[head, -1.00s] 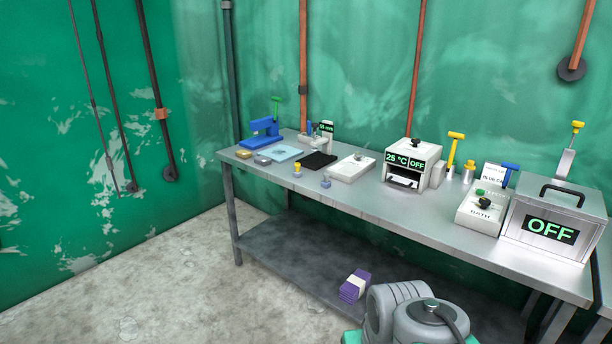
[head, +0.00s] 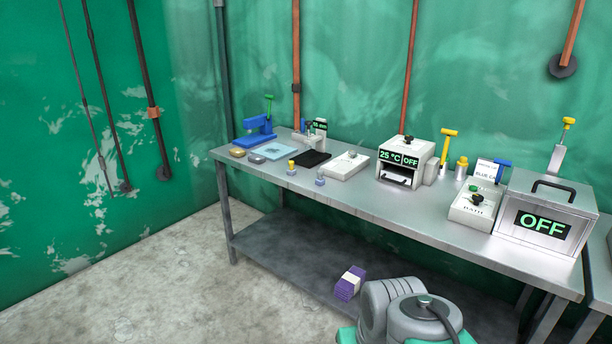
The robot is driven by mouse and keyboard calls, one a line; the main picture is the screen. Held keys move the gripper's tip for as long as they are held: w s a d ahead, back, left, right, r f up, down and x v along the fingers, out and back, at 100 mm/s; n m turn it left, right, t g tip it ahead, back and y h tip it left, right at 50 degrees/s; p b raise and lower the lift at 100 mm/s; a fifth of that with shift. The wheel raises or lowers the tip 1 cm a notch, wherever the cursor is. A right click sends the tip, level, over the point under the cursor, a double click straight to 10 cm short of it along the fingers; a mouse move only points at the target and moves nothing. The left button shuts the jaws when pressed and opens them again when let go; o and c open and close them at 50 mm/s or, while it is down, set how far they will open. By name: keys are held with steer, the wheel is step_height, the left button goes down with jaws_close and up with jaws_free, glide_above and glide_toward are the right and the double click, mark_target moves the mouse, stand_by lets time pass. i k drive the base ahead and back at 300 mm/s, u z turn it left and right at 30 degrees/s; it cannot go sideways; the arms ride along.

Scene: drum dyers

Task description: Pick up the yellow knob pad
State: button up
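A small pad with a yellow knob (head: 292,167) stands upright on the metal bench, left of the middle, in the head view. Its knob is yellow and its base looks grey. A similar small pad with a blue-grey knob (head: 320,178) stands to its right, nearer the front edge. A black flat sheet (head: 312,159) lies just behind them. My gripper is not in view; only grey and teal parts of my arm show at the bottom right, well apart from the pad.
A white flat box (head: 347,166), a "25 °C OFF" unit (head: 405,160) and an "OFF" box (head: 545,217) stand to the right. Purple blocks (head: 349,283) lie on the lower shelf.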

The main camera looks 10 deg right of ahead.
mark_target(292, 171)
steer(key=z, duration=0.05)
steer(key=i, duration=1.1)
steer(key=u, duration=1.1)
steer(key=i, duration=1.2)
steer(key=u, duration=0.25)
